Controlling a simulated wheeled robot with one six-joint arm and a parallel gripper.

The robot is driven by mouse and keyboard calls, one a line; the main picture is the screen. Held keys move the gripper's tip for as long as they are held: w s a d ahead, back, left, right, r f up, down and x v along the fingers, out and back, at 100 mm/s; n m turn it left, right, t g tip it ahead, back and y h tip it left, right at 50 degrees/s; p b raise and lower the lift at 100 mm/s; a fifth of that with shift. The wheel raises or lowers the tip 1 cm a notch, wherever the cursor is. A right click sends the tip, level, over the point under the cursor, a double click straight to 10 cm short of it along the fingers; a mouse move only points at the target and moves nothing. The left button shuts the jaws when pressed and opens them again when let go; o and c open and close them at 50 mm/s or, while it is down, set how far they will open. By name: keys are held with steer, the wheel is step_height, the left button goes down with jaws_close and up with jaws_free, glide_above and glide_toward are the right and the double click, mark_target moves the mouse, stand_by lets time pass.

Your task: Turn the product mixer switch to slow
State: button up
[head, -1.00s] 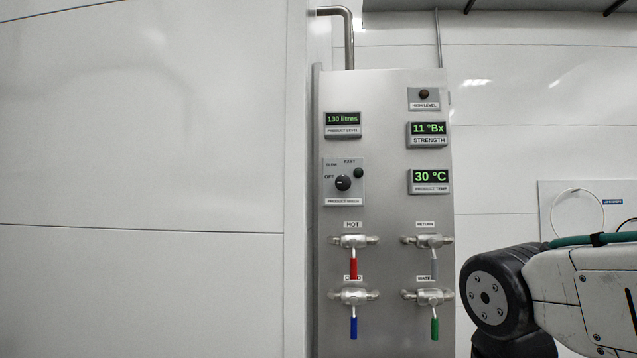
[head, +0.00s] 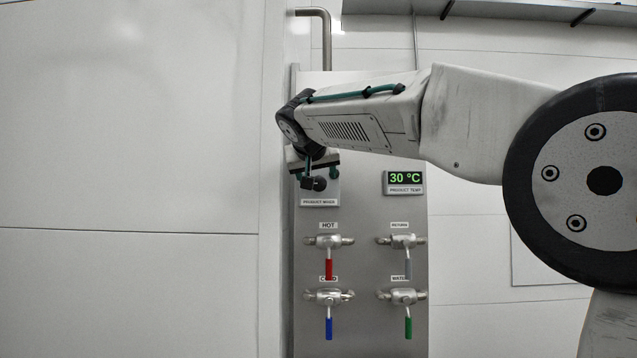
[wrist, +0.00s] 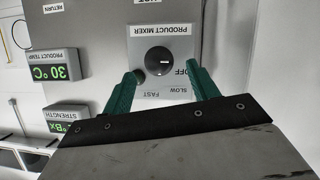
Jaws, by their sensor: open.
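The product mixer switch (wrist: 158,61) is a round black knob on a grey plate (wrist: 146,43) in the wrist view, which shows the panel upside down. Its white mark points toward the OFF label. SLOW and FAST labels show below it in that view. My gripper (wrist: 163,69) is open, with its green fingers on either side of the knob's lower part in the picture; I cannot tell whether they touch it. In the head view my gripper (head: 316,174) is at the knob (head: 319,184), and my wrist hides most of the plate.
The product temp display (head: 404,178) reads 30 °C. Below are the red hot valve handle (head: 329,269), grey return handle (head: 407,268), blue handle (head: 329,328) and green water handle (head: 408,328). My arm covers the upper panel.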

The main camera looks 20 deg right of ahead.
mark_target(320, 182)
steer(key=shift+x, duration=2.05)
steer(key=c, duration=1)
steer(key=shift+y, duration=0.3)
steer(key=m+y, duration=0.1)
steer(key=m, duration=0.1)
steer(key=shift+d+m+t+y, duration=0.15)
steer(key=shift+m+t+y, duration=0.15)
steer(key=shift+s+d+f+m+t+y, duration=0.1)
steer(key=shift+m+t+y, duration=0.15)
steer(key=shift+m+y, duration=0.4)
steer(key=shift+f+m+t+y, duration=0.1)
steer(key=shift+m+t+y, duration=0.15)
steer(key=shift+m, duration=0.7)
